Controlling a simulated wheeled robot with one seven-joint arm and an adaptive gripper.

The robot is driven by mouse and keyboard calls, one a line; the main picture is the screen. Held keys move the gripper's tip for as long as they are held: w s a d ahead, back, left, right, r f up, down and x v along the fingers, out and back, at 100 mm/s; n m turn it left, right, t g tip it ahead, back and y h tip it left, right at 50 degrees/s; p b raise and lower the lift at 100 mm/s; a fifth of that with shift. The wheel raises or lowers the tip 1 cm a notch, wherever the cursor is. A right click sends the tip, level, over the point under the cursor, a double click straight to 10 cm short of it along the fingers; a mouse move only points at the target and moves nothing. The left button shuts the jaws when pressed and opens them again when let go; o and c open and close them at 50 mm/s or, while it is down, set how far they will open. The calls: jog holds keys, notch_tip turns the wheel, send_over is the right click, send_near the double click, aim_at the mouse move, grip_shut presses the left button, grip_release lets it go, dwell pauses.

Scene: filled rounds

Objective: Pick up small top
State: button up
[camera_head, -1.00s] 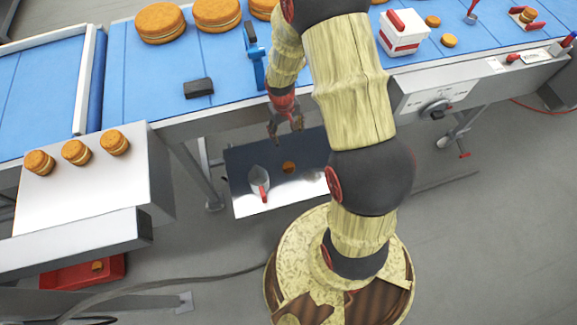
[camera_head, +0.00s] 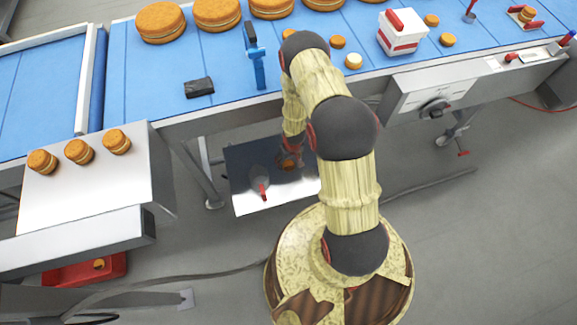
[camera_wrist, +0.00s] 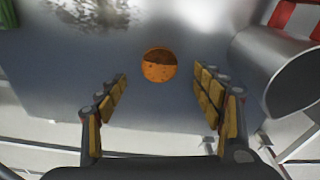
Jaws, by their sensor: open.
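The small top (camera_wrist: 159,65) is a round orange-brown piece lying flat on a grey metal shelf (camera_wrist: 60,85), partly darkened by shadow. In the head view the shelf (camera_head: 240,160) is low, below the blue conveyor, and the top (camera_head: 288,166) is mostly hidden by my gripper (camera_head: 291,158). In the wrist view my gripper (camera_wrist: 160,82) is open and empty. Its two yellow-padded fingers are spread to the left and right. The top lies between their lines, slightly beyond the fingertips, and I see no contact.
The conveyor (camera_head: 225,70) edge overhangs behind. Several small filled rounds (camera_head: 79,152) stand on the left table.

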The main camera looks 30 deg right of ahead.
aim_at(289, 164)
jog(key=f, duration=0.1)
jog(key=f+b, duration=0.1)
jog(key=f, duration=0.1)
jog(key=f+b, duration=0.1)
jog(key=f, duration=0.1)
jog(key=shift+w+f, duration=0.25)
jog(key=shift+w, duration=0.15)
jog(key=c, duration=0.3)
jog(key=shift+d, duration=0.1)
jog(key=c, duration=0.6)
